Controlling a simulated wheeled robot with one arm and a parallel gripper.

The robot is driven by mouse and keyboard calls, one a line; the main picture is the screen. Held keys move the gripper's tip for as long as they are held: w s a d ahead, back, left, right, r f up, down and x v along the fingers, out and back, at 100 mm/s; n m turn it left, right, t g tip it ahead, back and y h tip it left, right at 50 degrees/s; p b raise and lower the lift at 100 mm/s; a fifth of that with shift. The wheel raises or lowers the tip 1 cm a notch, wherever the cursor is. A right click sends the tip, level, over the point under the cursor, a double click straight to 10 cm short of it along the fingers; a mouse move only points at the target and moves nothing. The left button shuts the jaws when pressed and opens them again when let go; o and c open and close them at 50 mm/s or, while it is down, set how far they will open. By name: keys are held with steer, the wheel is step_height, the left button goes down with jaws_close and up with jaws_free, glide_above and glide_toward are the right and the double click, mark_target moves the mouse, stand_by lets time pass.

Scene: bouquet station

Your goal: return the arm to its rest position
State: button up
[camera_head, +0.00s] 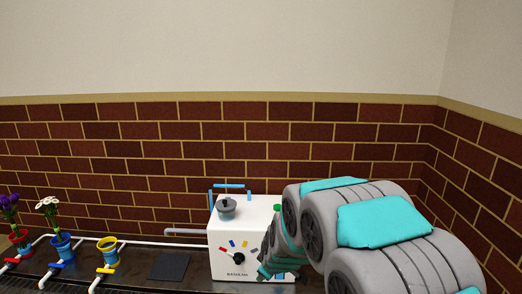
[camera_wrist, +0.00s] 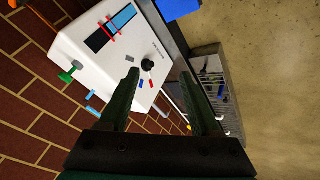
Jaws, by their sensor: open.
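My gripper (camera_wrist: 163,98) is open in the wrist view, with its two dark fingers apart and nothing between them. In the head view my grey and teal arm reaches from the lower right toward the white machine. The gripper's fingertips are not clear there, as the arm's end overlaps the machine's right front.
The white box machine (camera_head: 225,242) has a black dial and coloured marks; it also shows in the wrist view (camera_wrist: 82,62). Blue (camera_head: 62,247) and yellow (camera_head: 108,252) pots stand left, near white pipes. A dark square (camera_head: 170,267) lies on the counter. A brick wall (camera_head: 150,140) stands behind.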

steer(key=s+d+r+m+g+p, duration=0.1)
steer(key=s+d+r+m+g, duration=0.2)
steer(key=s, duration=1)
steer(key=s+d+r+m+g+h, duration=0.1)
steer(key=s+d+r+m, duration=0.3)
steer(key=s, duration=1)
steer(key=s+d+r+m+g+p, duration=0.1)
steer(key=s+d+r+m+g, duration=0.2)
steer(key=s, duration=1.1)
steer(key=d+r+g, duration=0.1)
steer(key=d, duration=0.2)
steer(key=shift+s+d+r+m+g+h+p, duration=0.2)
steer(key=shift+r+m+g+h+p, duration=0.1)
steer(key=shift+r, duration=0.1)
